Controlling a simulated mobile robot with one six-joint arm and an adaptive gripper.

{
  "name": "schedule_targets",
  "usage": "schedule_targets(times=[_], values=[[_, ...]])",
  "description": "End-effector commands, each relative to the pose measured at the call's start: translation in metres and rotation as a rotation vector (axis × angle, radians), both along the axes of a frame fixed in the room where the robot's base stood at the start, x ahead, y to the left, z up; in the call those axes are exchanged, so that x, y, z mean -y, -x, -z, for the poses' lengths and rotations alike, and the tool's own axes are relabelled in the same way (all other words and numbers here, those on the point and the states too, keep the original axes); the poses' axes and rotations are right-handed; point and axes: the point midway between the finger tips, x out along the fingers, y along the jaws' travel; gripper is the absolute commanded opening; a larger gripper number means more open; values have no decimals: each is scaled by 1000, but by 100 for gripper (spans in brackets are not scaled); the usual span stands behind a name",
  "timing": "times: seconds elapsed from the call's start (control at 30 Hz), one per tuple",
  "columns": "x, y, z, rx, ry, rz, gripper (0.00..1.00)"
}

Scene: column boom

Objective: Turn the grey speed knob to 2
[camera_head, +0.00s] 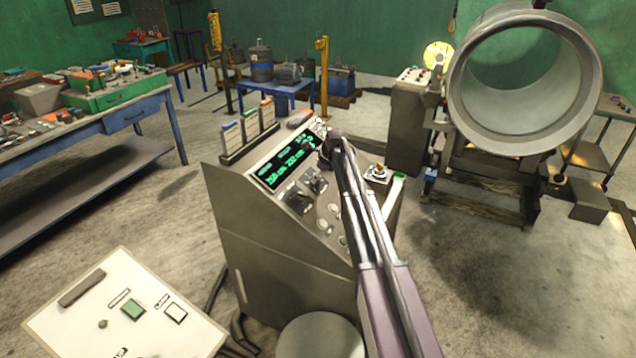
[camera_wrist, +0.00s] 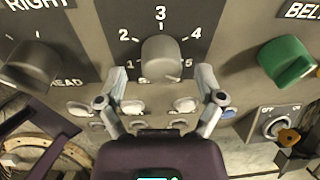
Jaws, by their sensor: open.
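The grey speed knob (camera_wrist: 161,60) sits at the top middle of the wrist view, on a dark plate with the numbers 1 to 5 around it. The knob's upper end faces roughly the 3, but its pointer mark is hard to make out. My gripper (camera_wrist: 161,77) is open. Its two fingertips are to the left and right of the knob's lower part, with a gap on each side, and hold nothing. In the head view my arm reaches over the grey console (camera_head: 265,235), and I cannot single out the speed knob there.
A dark knob (camera_wrist: 38,66) is on the left and a green knob (camera_wrist: 287,61) on the right. Several pale buttons (camera_wrist: 133,107) lie below, with a key switch (camera_wrist: 275,126) at lower right. The console has a lit display (camera_head: 287,166). A white panel (camera_head: 75,320) stands front left.

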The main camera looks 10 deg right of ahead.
Motion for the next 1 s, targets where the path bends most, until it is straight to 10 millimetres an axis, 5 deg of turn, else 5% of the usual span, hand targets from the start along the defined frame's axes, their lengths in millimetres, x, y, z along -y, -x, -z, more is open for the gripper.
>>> schedule_targets(times=[0.6, 0.87, 1.0], values=[[-3, -3, 10, 0, 0, 0, 87], [-3, -3, 10, 0, 0, 0, 9], [-1, -2, 10, -1, 0, 0, 4]])
